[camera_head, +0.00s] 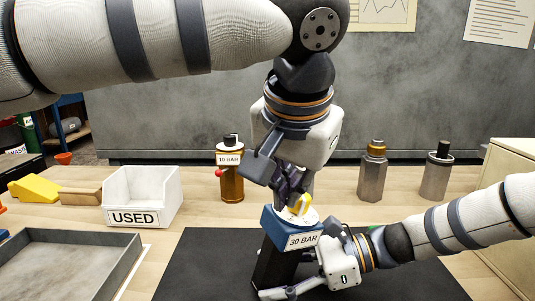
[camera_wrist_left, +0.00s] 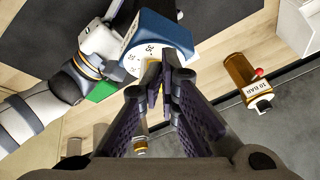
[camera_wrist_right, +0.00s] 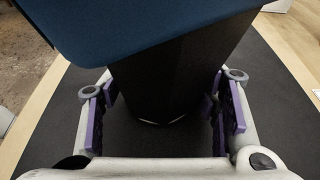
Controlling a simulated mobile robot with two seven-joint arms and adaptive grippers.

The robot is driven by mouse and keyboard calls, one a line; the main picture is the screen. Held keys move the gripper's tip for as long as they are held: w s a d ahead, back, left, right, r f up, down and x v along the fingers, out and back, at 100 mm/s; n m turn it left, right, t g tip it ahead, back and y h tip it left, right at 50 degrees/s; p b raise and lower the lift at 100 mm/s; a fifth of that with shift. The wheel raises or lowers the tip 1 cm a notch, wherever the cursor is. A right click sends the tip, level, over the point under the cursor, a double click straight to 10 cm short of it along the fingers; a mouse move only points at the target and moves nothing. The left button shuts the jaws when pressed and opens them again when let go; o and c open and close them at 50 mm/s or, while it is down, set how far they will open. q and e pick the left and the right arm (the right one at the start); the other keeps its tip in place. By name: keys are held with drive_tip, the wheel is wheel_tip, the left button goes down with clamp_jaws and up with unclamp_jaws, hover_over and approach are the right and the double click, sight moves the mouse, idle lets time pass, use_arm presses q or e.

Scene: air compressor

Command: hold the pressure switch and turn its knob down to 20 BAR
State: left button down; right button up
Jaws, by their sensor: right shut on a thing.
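The pressure switch stands on the black mat, with a dark body (camera_head: 273,266), a blue head (camera_head: 275,232) labelled 30 BAR and a white dial. Its yellow knob (camera_head: 304,200) is on the dial. My left gripper (camera_head: 289,197) points down at the knob. In the left wrist view its fingertips (camera_wrist_left: 160,82) are close together at the knob, partly hiding it, and their grip is unclear. The dial (camera_wrist_left: 140,58) shows there, its setting partly hidden. My right gripper (camera_wrist_right: 160,105) is shut on the dark body below the blue head; the head overhangs the view.
A white USED bin (camera_head: 142,213) and a grey tray (camera_head: 120,247) are at left. An amber 10 BAR device (camera_head: 232,185) stands behind the mat. Two grey cylinders (camera_head: 373,178) (camera_head: 437,177) stand at back right. The mat's left part (camera_head: 208,262) is clear.

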use_arm(q)
drive_tip(key=shift+s+d+f, duration=0.35)
drive_tip(key=shift+s+d, duration=0.1)
drive_tip(key=shift+d, duration=0.3)
use_arm(e)
drive_tip(key=shift+s+a+r, duration=0.1)
drive_tip(key=shift+s+a, duration=0.05)
drive_tip(key=shift+a, duration=0.1)
use_arm(q)
drive_tip(key=shift+s+f, duration=0.1)
drive_tip(key=shift+s, duration=0.3)
use_arm(e)
drive_tip(key=shift+d, duration=0.2)
use_arm(q)
wheel_tip(320, 180, up, 8)
drive_tip(key=shift+w+a+f, duration=0.15)
drive_tip(key=shift+a+f, duration=0.25)
drive_tip(key=shift+f, duration=0.75)
drive_tip(key=shift+w+a+f, duration=0.1)
drive_tip(key=shift+a+f, duration=0.3)
drive_tip(key=shift+f, duration=0.75)
drive_tip(key=shift+w+a+f, duration=0.15)
drive_tip(key=shift+a+f, duration=0.25)
drive_tip(key=shift+f, duration=0.75)
use_arm(e)
drive_tip(key=shift+f, duration=0.2)
use_arm(q)
drive_tip(key=shift+w+d+f, duration=0.15)
drive_tip(key=shift+w+d, duration=0.2)
drive_tip(key=shift+d, duration=0.15)
